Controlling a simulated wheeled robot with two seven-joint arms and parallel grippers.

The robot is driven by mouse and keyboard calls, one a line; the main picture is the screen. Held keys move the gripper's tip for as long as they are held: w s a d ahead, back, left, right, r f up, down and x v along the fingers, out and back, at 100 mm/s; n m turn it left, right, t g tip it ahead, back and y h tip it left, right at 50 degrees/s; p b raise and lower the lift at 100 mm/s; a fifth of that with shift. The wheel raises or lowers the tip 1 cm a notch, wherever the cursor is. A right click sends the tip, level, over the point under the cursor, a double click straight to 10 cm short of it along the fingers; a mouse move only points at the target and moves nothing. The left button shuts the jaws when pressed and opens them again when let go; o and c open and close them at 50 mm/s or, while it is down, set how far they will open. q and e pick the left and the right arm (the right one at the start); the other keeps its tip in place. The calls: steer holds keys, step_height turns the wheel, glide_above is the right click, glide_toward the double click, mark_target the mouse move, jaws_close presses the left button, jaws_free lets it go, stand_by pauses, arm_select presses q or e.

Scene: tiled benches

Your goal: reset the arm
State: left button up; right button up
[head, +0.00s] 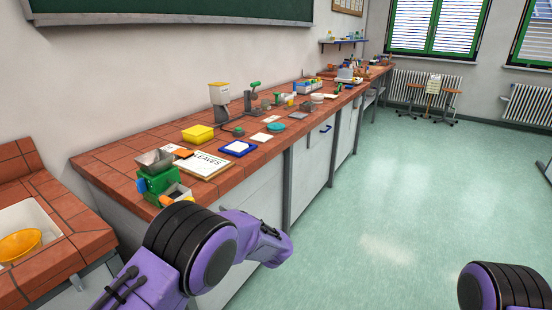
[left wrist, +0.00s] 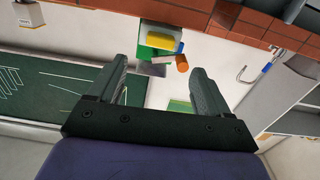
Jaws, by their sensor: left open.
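My left arm (head: 190,250) reaches in from the lower left of the head view, purple with a black ribbed joint, beside the front of the tiled bench. Its gripper fingers are not clearly visible there. In the left wrist view my left gripper (left wrist: 162,92) has its two dark fingers spread wide with nothing held between them. My right arm (head: 505,288) shows only as a purple and black part at the lower right of the head view, over the floor. Its gripper is out of view.
The tiled bench (head: 120,151) holds a green machine with a metal hopper (head: 157,182), a LEAVES board (head: 207,170), a yellow box (head: 197,133) and a blue tray (head: 237,147). A sink with a yellow bowl (head: 19,245) is at left. The floor (head: 400,200) at right is open.

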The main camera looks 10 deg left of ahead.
arm_select(q)
steer(key=s+a+f+m+t+h, duration=0.1)
steer(key=s+f+m+t+h, duration=0.15)
steer(key=s+f+h, duration=0.55)
steer(key=s+a+f+m+t+h, duration=0.15)
steer(key=s+f+m, duration=0.3)
steer(key=f, duration=0.85)
steer(key=s+f+g+h, duration=0.2)
steer(key=s+f+g, duration=0.1)
steer(key=s, duration=1.1)
steer(key=s+a+f+g+h, duration=0.1)
steer(key=s+f+g, duration=0.3)
steer(key=s, duration=1)
steer(key=shift+f+g+h, duration=0.25)
steer(key=shift+g+h, duration=0.1)
steer(key=shift+g, duration=0.05)
